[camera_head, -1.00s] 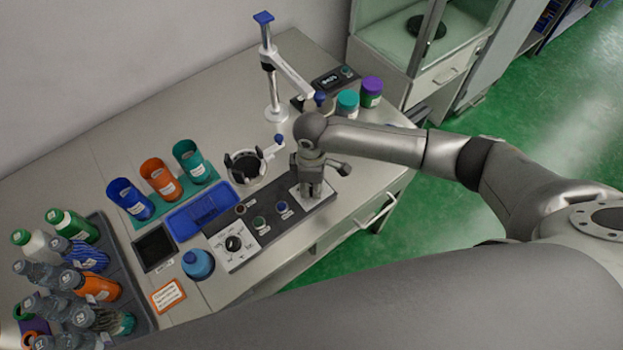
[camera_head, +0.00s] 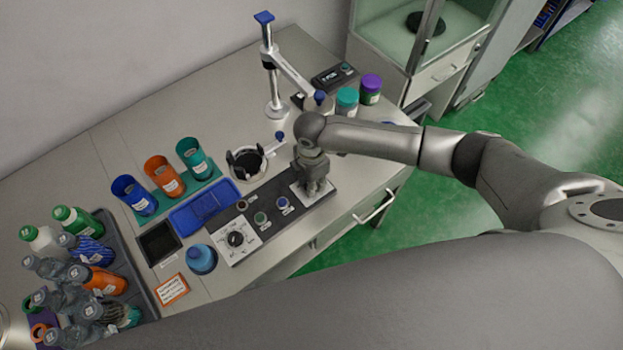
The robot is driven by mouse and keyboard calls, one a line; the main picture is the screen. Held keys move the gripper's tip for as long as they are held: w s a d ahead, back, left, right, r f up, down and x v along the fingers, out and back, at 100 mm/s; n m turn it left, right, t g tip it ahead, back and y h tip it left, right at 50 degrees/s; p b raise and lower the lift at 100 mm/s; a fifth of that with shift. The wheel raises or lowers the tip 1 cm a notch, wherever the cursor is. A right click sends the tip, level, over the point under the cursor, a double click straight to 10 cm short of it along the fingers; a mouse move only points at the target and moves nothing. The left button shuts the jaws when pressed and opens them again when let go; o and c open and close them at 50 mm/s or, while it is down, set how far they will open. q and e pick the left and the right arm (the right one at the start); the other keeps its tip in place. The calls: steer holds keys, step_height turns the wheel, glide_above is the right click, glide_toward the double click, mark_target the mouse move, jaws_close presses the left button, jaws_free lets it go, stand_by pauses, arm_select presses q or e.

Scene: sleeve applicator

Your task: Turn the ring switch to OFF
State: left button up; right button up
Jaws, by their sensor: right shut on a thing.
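A dark control panel (camera_head: 275,222) lies along the front of the bench. At its right end is a white plate (camera_head: 327,193), and my right gripper (camera_head: 314,187) points down onto it. The gripper is shut on the ring switch on this plate; its fingers hide the switch, so its setting and labels cannot be read. At the panel's left end, a black dial (camera_head: 236,239) sits on another white plate with markings. A green button (camera_head: 260,218) and a blue button (camera_head: 282,202) lie between the two plates. My left gripper is not in view.
A ring-shaped holder (camera_head: 247,162) and a blue tray (camera_head: 206,205) lie behind the panel. A post with an arm (camera_head: 273,75) stands farther back. Lidded jars (camera_head: 347,102) are right of it.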

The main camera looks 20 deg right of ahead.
stand_by(0.4)
steer(key=o, duration=1)
steer(key=shift+o, duration=0.2)
step_height(320, 180, up, 12)
